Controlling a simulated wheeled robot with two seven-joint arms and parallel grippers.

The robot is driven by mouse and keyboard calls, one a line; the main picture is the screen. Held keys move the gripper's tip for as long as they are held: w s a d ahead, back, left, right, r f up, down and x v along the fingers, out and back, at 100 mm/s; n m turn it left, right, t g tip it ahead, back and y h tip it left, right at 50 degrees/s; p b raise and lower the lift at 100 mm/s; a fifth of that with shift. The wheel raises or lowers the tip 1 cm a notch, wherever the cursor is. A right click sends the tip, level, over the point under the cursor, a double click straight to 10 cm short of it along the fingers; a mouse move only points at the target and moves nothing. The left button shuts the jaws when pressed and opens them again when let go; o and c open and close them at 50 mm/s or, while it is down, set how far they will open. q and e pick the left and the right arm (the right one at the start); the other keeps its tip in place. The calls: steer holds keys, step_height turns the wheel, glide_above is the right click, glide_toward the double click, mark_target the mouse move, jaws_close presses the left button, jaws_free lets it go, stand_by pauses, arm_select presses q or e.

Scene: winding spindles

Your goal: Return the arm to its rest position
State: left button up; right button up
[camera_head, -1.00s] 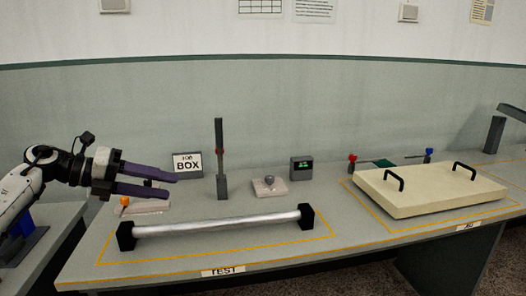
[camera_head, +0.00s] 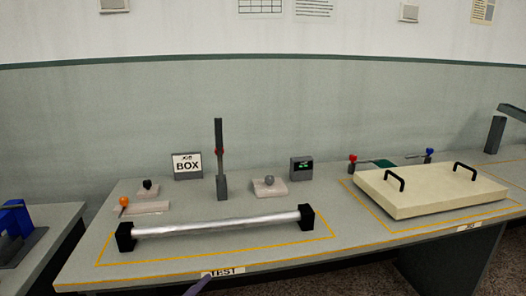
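Only a purple fingertip of my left gripper (camera_head: 198,287) shows at the bottom edge, in front of the table's front edge. The rest of that gripper and arm is out of view, so its opening cannot be told. My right gripper is not in view. A silver spindle (camera_head: 215,227) with black square end blocks lies level inside the yellow outline marked TEST on the table (camera_head: 180,262).
A cream tray-like slab with two black handles (camera_head: 425,190) lies at the right. A blue item (camera_head: 18,220) is on the left table.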

arm_select(q)
steer(key=s+a+f+n+g+y, duration=0.2)
steer(key=s+f+n+g+y, duration=0.1)
steer(key=s+f+n, duration=0.4)
steer(key=s+a+f+n+g+y, duration=0.2)
steer(key=s+f+n+g+y, duration=0.2)
steer(key=s+f, duration=1)
steer(key=s+n, duration=0.2)
steer(key=s, duration=0.5)
steer(key=shift+s+a+n+g, duration=0.15)
steer(key=shift+s+n+g, duration=0.25)
